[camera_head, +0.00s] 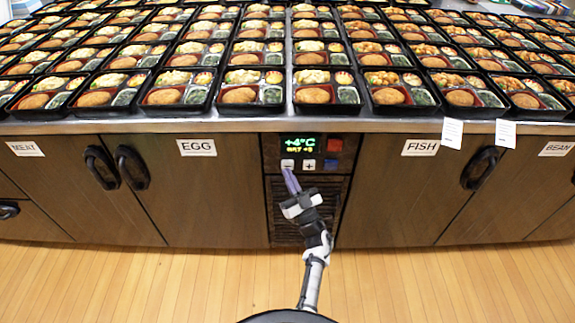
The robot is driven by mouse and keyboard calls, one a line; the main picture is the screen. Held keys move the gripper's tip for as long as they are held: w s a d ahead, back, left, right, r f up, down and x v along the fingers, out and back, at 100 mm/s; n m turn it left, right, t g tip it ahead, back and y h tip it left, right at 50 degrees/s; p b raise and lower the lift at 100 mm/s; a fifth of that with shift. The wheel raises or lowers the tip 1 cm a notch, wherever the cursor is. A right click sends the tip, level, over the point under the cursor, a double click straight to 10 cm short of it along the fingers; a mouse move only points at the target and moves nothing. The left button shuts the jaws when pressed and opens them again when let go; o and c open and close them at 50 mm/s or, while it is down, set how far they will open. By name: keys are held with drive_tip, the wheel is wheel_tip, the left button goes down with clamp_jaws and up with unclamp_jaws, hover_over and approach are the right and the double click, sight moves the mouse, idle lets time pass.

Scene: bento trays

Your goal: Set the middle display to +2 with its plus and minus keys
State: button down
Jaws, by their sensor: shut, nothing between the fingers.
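The display (300,143) sits in a dark panel between the EGG and FISH cabinets. It shows +4°C in green, with a smaller yellow line below that seems to end in +3. The minus key (287,163) is white and sits below the display at the left. The plus key (309,165) is white, just to its right. My gripper (288,172) is shut and empty, its purple fingers pointing up at the panel. The fingertips are just below the minus key; I cannot tell whether they touch it.
A red block (335,145) and a dark blue key (331,164) are right of the display and plus key. Black handles (132,167) stick out from the cabinets. Bento trays (327,108) crowd the counter above. The wooden floor (150,285) is clear.

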drive_tip(key=shift+s, duration=0.35)
drive_tip(key=shift+s+p, duration=1.1)
drive_tip(key=shift+s, duration=1.4)
idle(1.6)
drive_tip(key=s+n, duration=0.1)
drive_tip(key=n, duration=0.5)
drive_tip(key=s+n+g, duration=0.1)
drive_tip(key=n, duration=0.6)
drive_tip(key=s+n, duration=0.1)
drive_tip(key=n, duration=0.5)
drive_tip(key=shift+s+d+r+n+y, duration=0.1)
drive_tip(key=shift+s+n+y, duration=0.2)
drive_tip(key=shift+s+n, duration=0.1)
drive_tip(key=shift+w, duration=0.1)
